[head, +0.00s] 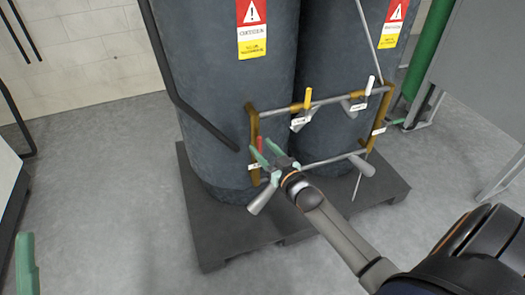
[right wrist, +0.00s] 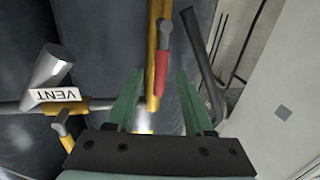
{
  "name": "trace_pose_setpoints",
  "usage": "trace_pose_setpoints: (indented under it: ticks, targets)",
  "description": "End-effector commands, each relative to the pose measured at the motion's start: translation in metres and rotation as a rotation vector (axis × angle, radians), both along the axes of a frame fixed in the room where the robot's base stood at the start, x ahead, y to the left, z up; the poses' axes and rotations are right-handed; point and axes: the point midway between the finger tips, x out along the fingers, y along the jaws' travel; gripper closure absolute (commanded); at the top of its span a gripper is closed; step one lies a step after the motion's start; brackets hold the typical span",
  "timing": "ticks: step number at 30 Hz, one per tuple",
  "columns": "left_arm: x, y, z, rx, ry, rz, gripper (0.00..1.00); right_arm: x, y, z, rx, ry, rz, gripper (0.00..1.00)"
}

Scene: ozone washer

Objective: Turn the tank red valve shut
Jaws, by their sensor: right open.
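The red valve handle (head: 261,142) is on the lower left of the pipe frame in front of the left tank (head: 222,90). My right gripper (head: 262,152) is open with its green fingertips beside it. In the right wrist view the red handle (right wrist: 162,65) shows upright along a yellow pipe (right wrist: 153,50), between the lines of the two fingers (right wrist: 162,85). Whether either finger touches it I cannot tell. Of my left gripper only a green finger (head: 25,265) shows at the lower left edge; its opening is hidden.
Yellow handles (head: 308,98) and a white handle (head: 370,85) are on the upper pipe. A VENT label (right wrist: 55,95) shows on the left in the wrist view. The tanks stand on a dark pallet (head: 215,240). The floor in front left is clear.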

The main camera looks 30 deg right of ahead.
Motion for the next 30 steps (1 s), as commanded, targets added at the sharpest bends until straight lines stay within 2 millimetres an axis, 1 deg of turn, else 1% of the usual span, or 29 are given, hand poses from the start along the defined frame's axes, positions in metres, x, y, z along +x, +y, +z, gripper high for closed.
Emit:
trace_pose_setpoints:
  ticks: [3,11,25,30]
  targets:
    - [0.0001,-0.0001,-0.0023,-0.001,0.002,-0.001,0.50,0.0052,-0.0001,-0.0001,-0.001,0.000,0.001,0.48]
    - [0.0000,-0.0005,-0.0021,-0.001,0.002,-0.002,0.50,0.0059,0.0000,0.0003,0.000,0.000,0.001,0.48]
    - [-0.0003,-0.0010,-0.0021,0.000,0.001,-0.004,0.50,0.0056,0.0001,0.0002,0.000,0.000,0.000,0.99]
    - [-0.0003,-0.0011,-0.0021,0.000,0.000,-0.004,0.50,0.0056,0.0001,0.0002,0.000,0.000,0.000,1.00]
